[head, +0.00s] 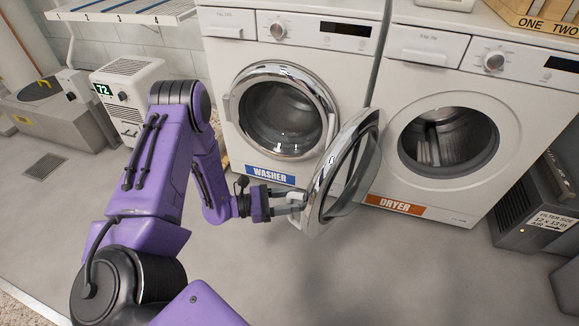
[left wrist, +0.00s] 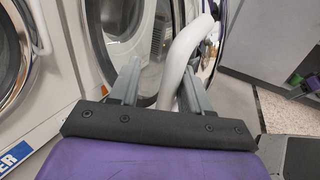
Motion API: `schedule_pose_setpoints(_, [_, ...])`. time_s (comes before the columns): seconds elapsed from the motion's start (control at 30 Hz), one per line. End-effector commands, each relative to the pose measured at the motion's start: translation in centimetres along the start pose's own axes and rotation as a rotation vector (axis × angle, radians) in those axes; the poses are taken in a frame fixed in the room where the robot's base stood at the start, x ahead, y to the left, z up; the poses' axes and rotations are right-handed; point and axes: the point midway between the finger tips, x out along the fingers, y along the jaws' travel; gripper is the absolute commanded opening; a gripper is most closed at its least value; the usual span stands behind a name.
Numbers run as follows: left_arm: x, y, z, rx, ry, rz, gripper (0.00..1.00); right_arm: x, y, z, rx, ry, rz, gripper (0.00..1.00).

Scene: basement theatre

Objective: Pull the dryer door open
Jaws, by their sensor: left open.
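The dryer (head: 431,152) is the white machine at the right, with an orange DRYER label below its round opening. Its chrome-rimmed dryer door (head: 367,133) stands swung wide open to the left, in front of the gap between the two machines. My left gripper (head: 299,199) is at the door's outer edge with its fingers open. In the left wrist view, the curved white door handle (left wrist: 179,73) passes between the two open fingers (left wrist: 157,82). I cannot tell whether a finger touches it. My right gripper is not seen.
The washer (head: 222,65), its round door shut, stands left of the dryer. A white heater (head: 125,85) and a grey unit (head: 60,115) are further left. A dark filter box (head: 530,205) stands right of the dryer. The grey floor in front is clear.

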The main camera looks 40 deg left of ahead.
Motion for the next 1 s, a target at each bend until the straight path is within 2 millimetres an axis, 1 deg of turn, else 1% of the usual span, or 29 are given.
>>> schedule_pose_setpoints(0.43, [-0.5, -0.1, -0.3, 0.001, 0.008, 0.004, 0.43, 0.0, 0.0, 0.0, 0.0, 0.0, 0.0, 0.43])
schedule_pose_setpoints(0.5, [-0.9, 0.0, -0.2, 0.0, 0.009, 0.005, 0.43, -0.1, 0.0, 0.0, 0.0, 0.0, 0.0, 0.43])
schedule_pose_setpoints(0.57, [-1.7, 0.0, -0.2, 0.001, 0.01, 0.006, 0.43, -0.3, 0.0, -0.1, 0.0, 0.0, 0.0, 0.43])
schedule_pose_setpoints(0.8, [-7.4, 0.1, -0.1, 0.001, 0.01, 0.009, 0.43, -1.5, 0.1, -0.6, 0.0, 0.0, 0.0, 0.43])
schedule_pose_setpoints(0.9, [-9.3, 0.1, -0.1, 0.0, 0.01, 0.007, 0.43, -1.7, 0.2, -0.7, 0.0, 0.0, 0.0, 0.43])
schedule_pose_setpoints(1.0, [-10.4, 0.1, -0.2, 0.001, 0.01, 0.005, 0.43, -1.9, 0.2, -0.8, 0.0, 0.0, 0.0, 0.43])
